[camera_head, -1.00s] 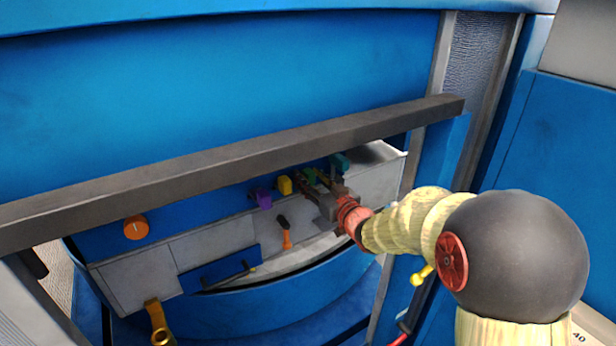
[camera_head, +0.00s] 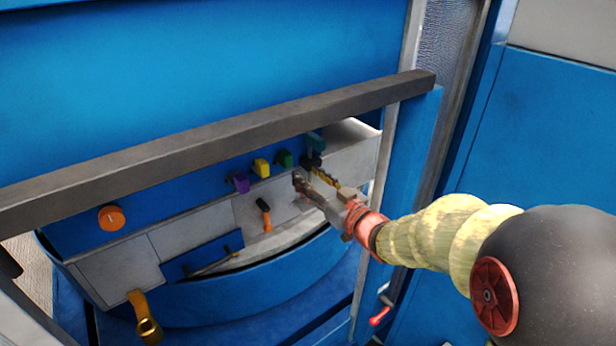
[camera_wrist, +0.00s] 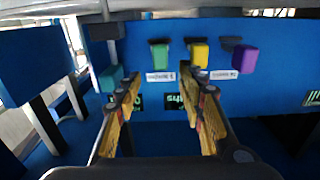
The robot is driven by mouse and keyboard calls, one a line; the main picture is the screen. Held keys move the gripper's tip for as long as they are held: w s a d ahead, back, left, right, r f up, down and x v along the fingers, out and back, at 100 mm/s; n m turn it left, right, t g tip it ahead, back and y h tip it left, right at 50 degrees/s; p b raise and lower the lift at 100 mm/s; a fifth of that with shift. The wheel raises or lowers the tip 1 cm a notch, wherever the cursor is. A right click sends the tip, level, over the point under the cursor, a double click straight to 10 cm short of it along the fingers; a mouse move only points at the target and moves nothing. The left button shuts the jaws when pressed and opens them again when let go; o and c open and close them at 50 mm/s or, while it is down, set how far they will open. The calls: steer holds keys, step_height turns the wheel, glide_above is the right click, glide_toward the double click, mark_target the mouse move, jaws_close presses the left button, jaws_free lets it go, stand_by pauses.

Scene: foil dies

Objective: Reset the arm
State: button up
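My gripper (camera_head: 315,182) is in front of the blue and grey machine panel, at the right end of the row of coloured knobs. In the wrist view my gripper (camera_wrist: 165,95) has its two yellow-padded fingers spread wide with nothing between them. Beyond the fingers are a green knob (camera_wrist: 161,56), a yellow knob (camera_wrist: 200,55) and a purple knob (camera_wrist: 243,59). A teal knob (camera_wrist: 111,78) is close beside the left finger; I cannot tell whether they touch. In the head view the teal knob (camera_head: 315,143) is just above my gripper.
A dark grey bar (camera_head: 220,145) crosses above the panel. An orange-handled lever (camera_head: 264,208), an orange dial (camera_head: 111,218) and a brass fitting (camera_head: 143,312) are on the machine. A red-handled crank (camera_head: 380,314) is below my arm.

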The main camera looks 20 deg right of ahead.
steer(key=s+d+f+m+g+h, duration=0.25)
steer(key=d+f+g+h, duration=0.3)
steer(key=d+f, duration=0.5)
steer(key=s+f+m+g+h+b, duration=0.2)
steer(key=s+f+g+h+b, duration=0.15)
steer(key=s+f, duration=0.45)
steer(key=s+a+f+g+y+b, duration=0.1)
steer(key=s+a+f+b, duration=0.2)
steer(key=s+b, duration=0.4)
steer(key=s+a+f+y+b, duration=0.1)
steer(key=s+a+f+b, duration=0.3)
steer(key=s+b, duration=0.3)
steer(key=s+a+f+g+y+b, duration=0.1)
steer(key=s+a+f+b, duration=0.3)
steer(key=s+a+b, duration=0.2)
steer(key=shift+s+n+g+b, duration=0.3)
steer(key=shift+s+n+b, duration=0.15)
steer(key=shift+s+b, duration=0.75)
